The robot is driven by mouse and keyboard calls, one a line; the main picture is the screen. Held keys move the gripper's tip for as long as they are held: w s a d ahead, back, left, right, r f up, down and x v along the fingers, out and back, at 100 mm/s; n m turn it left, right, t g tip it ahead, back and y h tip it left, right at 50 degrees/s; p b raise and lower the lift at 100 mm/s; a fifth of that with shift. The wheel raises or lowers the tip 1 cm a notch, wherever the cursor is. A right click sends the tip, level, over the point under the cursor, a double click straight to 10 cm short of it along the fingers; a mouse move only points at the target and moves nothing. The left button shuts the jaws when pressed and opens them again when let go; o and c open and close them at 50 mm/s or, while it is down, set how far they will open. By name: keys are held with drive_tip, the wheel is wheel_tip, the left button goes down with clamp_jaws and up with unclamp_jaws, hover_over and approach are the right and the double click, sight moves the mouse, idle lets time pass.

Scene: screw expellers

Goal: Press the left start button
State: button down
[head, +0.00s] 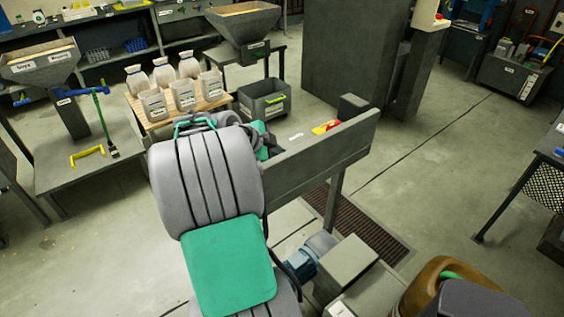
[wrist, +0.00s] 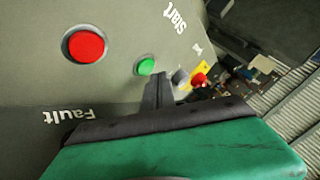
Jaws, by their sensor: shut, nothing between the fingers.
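In the wrist view a grey control panel (wrist: 40,60) carries a round green button (wrist: 146,66) beside the word "Start". A larger round red one (wrist: 86,46) sits near the word "Fault". My gripper (wrist: 160,82) is shut and empty, with its dark fingertips just beside the green button. I cannot tell whether they touch the panel. In the head view the grey panel box (head: 325,155) stands beyond my arm, which hides the start button and most of the gripper.
A red emergency stop on a yellow plate (wrist: 200,76) sits close to the fingers; it also shows in the head view (head: 326,127). A grey crate (head: 264,100) and a wooden pallet with white jars and bags (head: 184,97) stand behind. Open floor (head: 440,160) lies to the right.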

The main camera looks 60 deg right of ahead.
drive_tip(key=shift+r+p, duration=0.95)
drive_tip(key=shift+r, duration=1.55)
